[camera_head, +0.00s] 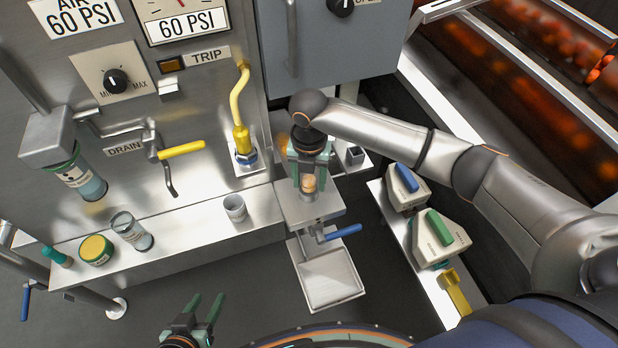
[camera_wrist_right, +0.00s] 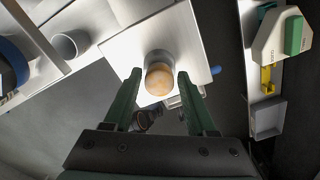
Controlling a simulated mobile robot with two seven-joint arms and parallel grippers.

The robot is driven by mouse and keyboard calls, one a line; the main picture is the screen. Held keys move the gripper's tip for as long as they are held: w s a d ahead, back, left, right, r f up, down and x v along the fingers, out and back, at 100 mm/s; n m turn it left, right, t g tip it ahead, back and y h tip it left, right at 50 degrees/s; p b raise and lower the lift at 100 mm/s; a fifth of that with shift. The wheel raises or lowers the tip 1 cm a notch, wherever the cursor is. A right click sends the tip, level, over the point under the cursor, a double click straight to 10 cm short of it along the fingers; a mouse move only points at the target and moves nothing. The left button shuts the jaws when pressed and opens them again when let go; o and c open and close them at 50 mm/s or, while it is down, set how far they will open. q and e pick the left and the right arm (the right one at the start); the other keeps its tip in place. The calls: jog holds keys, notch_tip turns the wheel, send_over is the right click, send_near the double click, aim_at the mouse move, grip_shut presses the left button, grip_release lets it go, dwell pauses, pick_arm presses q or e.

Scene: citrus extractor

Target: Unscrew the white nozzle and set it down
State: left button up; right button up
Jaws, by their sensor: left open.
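I cannot pick out a white nozzle with certainty. My right gripper (camera_head: 309,172) is above a small steel stand (camera_head: 318,210). In the right wrist view its fingers (camera_wrist_right: 159,74) are open, with gaps on both sides of a short grey cylinder with a round tan-orange top (camera_wrist_right: 158,82). The cylinder also shows on the stand in the head view (camera_head: 308,187). My left gripper (camera_head: 205,313) is open and empty at the bottom, away from the ledge.
A steel ledge (camera_head: 185,228) holds a grey cup (camera_head: 235,208), a glass jar (camera_head: 131,231) and a yellow-topped tin (camera_head: 96,250). A blue-handled valve (camera_head: 342,232) and a square tray (camera_head: 331,279) are below the stand. Blue-topped (camera_head: 405,183) and green-topped (camera_head: 437,235) devices stand at right.

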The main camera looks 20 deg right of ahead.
jog(key=m, duration=0.5)
jog(key=shift+m, duration=0.3)
jog(key=m, duration=0.6)
jog(key=c, duration=0.8)
jog(key=shift+o, duration=0.2)
jog(key=n, duration=0.5)
jog(key=shift+n, duration=0.4)
jog(key=n, duration=0.5)
jog(key=shift+n, duration=0.4)
